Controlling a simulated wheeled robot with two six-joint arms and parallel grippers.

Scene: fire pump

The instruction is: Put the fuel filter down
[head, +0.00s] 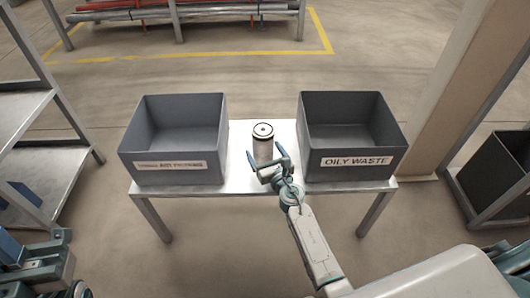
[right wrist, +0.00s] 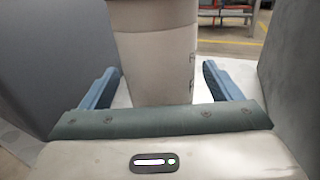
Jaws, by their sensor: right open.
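The fuel filter (head: 263,147), a pale grey cylinder with a dark ring on top, stands upright on the metal table (head: 240,193) between two grey bins. My right gripper (head: 266,160) is open at the near side of the filter, one finger to each side. In the right wrist view the filter (right wrist: 155,50) rises between the spread fingers (right wrist: 160,88), with a gap visible on both sides. Its top is cut off there, and the palm hides its base. Parts of my left arm show at the lower left of the head view, but I make out no left gripper.
The left bin (head: 172,175) has a label I cannot fully read. The right bin (head: 350,173) is labelled "OILY WASTE". Both look empty and stand close to the filter. A metal shelf (head: 45,160) is at the left and a dark bin (head: 495,175) at the right.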

